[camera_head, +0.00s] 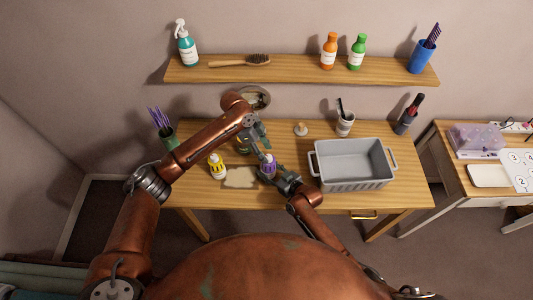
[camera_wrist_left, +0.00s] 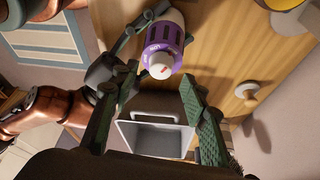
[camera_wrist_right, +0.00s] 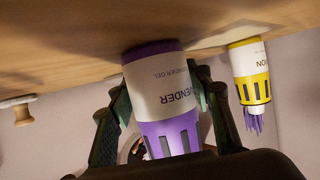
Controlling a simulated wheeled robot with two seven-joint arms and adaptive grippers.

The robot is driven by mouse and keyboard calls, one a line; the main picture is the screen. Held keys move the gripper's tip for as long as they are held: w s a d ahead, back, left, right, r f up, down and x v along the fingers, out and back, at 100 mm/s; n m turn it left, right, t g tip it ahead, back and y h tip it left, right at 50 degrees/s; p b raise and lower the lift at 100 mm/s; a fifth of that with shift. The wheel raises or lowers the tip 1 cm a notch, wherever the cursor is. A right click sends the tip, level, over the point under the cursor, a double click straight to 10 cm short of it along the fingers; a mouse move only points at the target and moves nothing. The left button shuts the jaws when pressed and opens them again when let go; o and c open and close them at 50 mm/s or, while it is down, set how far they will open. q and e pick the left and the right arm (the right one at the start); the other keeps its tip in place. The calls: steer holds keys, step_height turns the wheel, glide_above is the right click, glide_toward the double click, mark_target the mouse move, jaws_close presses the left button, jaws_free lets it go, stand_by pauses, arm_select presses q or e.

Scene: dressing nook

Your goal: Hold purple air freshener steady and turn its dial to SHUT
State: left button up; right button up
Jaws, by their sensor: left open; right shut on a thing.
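The purple air freshener (camera_head: 268,167) stands on the wooden table with a white body labelled LAVENDER (camera_wrist_right: 165,90) and a slotted purple top. My right gripper (camera_head: 279,176) is shut around its body; its fingers show on both sides in the right wrist view (camera_wrist_right: 166,85). My left gripper (camera_head: 262,147) is open just above the purple top. In the left wrist view, the dial (camera_wrist_left: 161,70) on the top is a pale disc with a red mark, near the open tips of my left gripper (camera_wrist_left: 160,78).
A yellow air freshener (camera_head: 217,167) stands to the left, near a pale mat (camera_head: 240,178). A grey bin (camera_head: 352,184) stands close on the right. A wooden knob-like piece (camera_head: 300,129) and a white cup (camera_head: 345,125) are behind. The shelf (camera_head: 300,72) hangs above.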

mark_target(268, 158)
arm_select(q)
steer(key=shift+x, duration=1.2)
steer(key=shift+c, duration=0.5)
jaws_close()
